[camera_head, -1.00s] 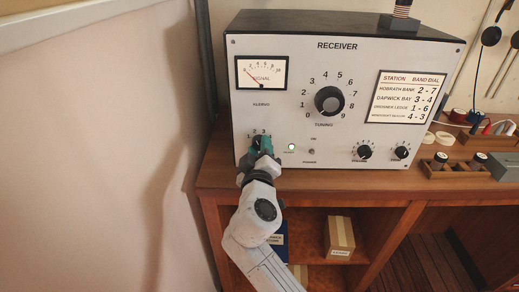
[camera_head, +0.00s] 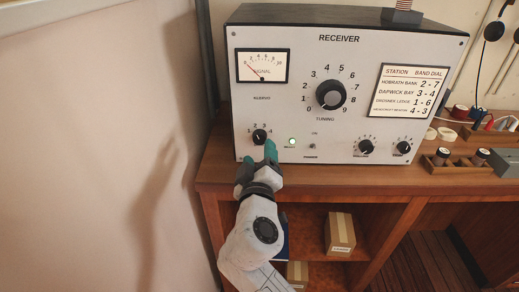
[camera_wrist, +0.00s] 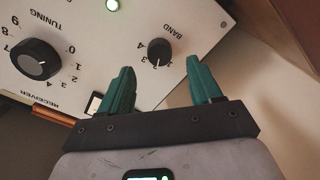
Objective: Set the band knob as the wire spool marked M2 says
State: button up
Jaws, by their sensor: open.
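The black band knob (camera_head: 259,136) sits at the lower left of the receiver's white front, under an arc of numbers 1 to 4. In the wrist view the knob (camera_wrist: 159,52) is beyond and between my fingertips, and its white mark points toward my gripper; which number it meets is not clear. My gripper (camera_head: 259,155) is open and empty just below the knob, its teal fingers (camera_wrist: 160,70) apart from it.
The receiver (camera_head: 300,110) also carries a large tuning knob (camera_head: 331,95), a lit green lamp (camera_head: 292,141), a switch and two small knobs. A station card (camera_head: 409,92) lists band and dial numbers. A box (camera_head: 341,233) sits on the shelf below. A wall (camera_head: 100,150) stands left.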

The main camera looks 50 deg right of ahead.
jog(key=v, duration=0.5)
jog(key=shift+s+a+b, duration=0.2)
jog(key=shift+a+b, duration=0.05)
jog(key=shift+b, duration=0.15)
jog(key=s+d+f+g+y, duration=0.1)
jog(key=s+f+g+y, duration=0.25)
jog(key=f, duration=0.55)
jog(key=s+d+f+g+y, duration=0.1)
jog(key=s+f+g+y, duration=0.15)
jog(key=s+f, duration=0.45)
jog(key=s+a+f+n+g+y, duration=0.1)
jog(key=s+a+f+g+y, duration=0.3)
jog(key=s+a+f+y, duration=0.4)
notch_tip(320, 180, down, 4)
jog(key=shift+s+a+f, duration=0.1)
jog(key=shift+s+a, duration=0.1)
jog(key=shift+s, duration=0.4)
